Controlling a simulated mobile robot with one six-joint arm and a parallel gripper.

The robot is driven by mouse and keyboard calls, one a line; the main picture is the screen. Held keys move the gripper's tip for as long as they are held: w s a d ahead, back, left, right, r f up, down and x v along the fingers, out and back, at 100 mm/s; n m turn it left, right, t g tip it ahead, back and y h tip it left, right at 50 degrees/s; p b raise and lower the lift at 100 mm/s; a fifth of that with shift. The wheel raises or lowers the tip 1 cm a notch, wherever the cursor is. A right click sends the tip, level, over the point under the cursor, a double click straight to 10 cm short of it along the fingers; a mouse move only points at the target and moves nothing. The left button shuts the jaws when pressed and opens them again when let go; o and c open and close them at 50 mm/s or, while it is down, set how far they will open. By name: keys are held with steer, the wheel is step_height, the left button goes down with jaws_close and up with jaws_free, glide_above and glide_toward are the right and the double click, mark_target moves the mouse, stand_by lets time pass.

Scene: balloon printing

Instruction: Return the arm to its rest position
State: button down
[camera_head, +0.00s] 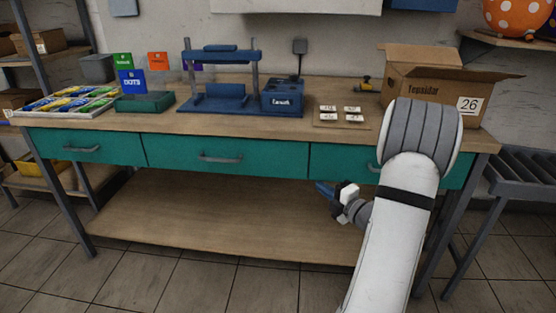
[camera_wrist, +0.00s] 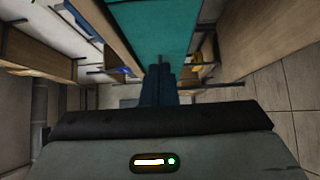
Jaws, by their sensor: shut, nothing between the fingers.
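My arm rises from the lower right in the head view, bends at a large grey joint, and stands in front of the workbench (camera_head: 230,123). My gripper (camera_head: 325,188) shows small and partly hidden behind the wrist, just below the teal drawer fronts and in front of the lower shelf. In the wrist view, my gripper (camera_wrist: 158,78) has its dark blue fingers together with nothing between them. A teal drawer front (camera_wrist: 155,30) lies beyond the fingers there.
On the bench stand a blue press (camera_head: 222,100), a blue box (camera_head: 283,98), small cards (camera_head: 328,109) and an open cardboard box (camera_head: 425,88) marked 26, partly behind my arm. A roller conveyor (camera_head: 525,170) is at right. The floor (camera_head: 200,280) in front is clear.

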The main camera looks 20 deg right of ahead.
steer(key=w+a+r+m+g+h+p, duration=0.1)
steer(key=a+r+m+g+h+p, duration=0.25)
steer(key=r+m+p, duration=0.35)
steer(key=a+r+m+g+h+p, duration=0.3)
steer(key=a+r+p, duration=0.15)
steer(key=r, duration=0.55)
steer(key=s+a+r+m+g+y+p, duration=0.1)
steer(key=s+a+r+m+g+p, duration=0.3)
steer(key=s+a, duration=0.5)
steer(key=s+a+r+m+g+y+p, duration=0.1)
steer(key=s+a+r+m+g+p, duration=0.3)
steer(key=s+a, duration=0.6)
steer(key=s+r+m+p, duration=0.2)
steer(key=s+r+p, duration=0.1)
steer(key=shift+s+a+r+m, duration=0.15)
steer(key=shift+s+m, duration=0.15)
steer(key=shift+s, duration=0.05)
steer(key=shift+g+y, duration=0.25)
